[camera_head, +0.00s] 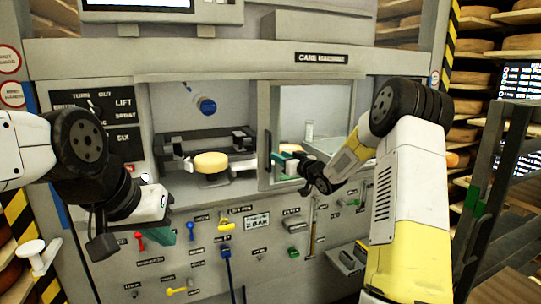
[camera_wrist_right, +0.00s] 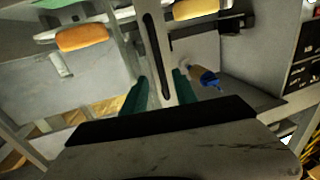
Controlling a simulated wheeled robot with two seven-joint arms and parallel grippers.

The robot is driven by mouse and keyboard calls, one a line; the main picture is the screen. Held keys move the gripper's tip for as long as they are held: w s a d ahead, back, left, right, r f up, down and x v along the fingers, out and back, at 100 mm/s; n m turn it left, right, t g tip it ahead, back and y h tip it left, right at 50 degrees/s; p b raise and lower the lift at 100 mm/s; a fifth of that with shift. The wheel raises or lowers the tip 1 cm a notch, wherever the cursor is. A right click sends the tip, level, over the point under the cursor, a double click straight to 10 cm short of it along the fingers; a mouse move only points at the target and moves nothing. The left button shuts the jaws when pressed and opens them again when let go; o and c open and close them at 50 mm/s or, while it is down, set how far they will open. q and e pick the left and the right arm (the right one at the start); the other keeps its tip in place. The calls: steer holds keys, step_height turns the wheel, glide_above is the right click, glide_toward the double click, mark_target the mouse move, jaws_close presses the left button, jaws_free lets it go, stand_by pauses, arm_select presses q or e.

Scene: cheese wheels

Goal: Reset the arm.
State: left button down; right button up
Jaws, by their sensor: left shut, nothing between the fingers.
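My left gripper (camera_head: 168,235) is at the lower left of the head view, in front of the machine's control panel. Its green fingers are shut and empty. My right gripper (camera_head: 288,163) is at the middle of the machine front, by the upright edge of the glazed door (camera_head: 312,110). In the right wrist view its green fingers (camera_wrist_right: 160,95) stand apart, with a grey upright bar (camera_wrist_right: 158,50) between or behind them. Whether they touch the bar is not clear.
A yellow cheese wheel (camera_head: 211,162) sits on a stand in the machine's left chamber. A blue-ended nozzle (camera_head: 206,105) hangs above it. Levers and knobs (camera_head: 226,224) cover the front panel (camera_head: 200,270). Shelves of cheese wheels (camera_head: 490,42) and a dark metal frame (camera_head: 490,190) stand at right.

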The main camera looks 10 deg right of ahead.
steer(key=shift+s+d, duration=0.1)
steer(key=shift+s, duration=0.05)
steer(key=s+d+r+m+g+h, duration=0.2)
steer(key=s+r+h, duration=0.2)
steer(key=s, duration=0.6)
steer(key=s+d+r+m+g+h, duration=0.2)
steer(key=s+r+h, duration=0.15)
steer(key=s, duration=0.75)
steer(key=s+a+f+g, duration=0.2)
steer(key=s+g, duration=0.1)
steer(key=s, duration=1)
steer(key=s+a+f+g+y, duration=0.1)
steer(key=s+f+g, duration=0.1)
steer(key=s, duration=1)
steer(key=shift+s+a+f+m+g, duration=0.4)
steer(key=shift+f, duration=0.2)
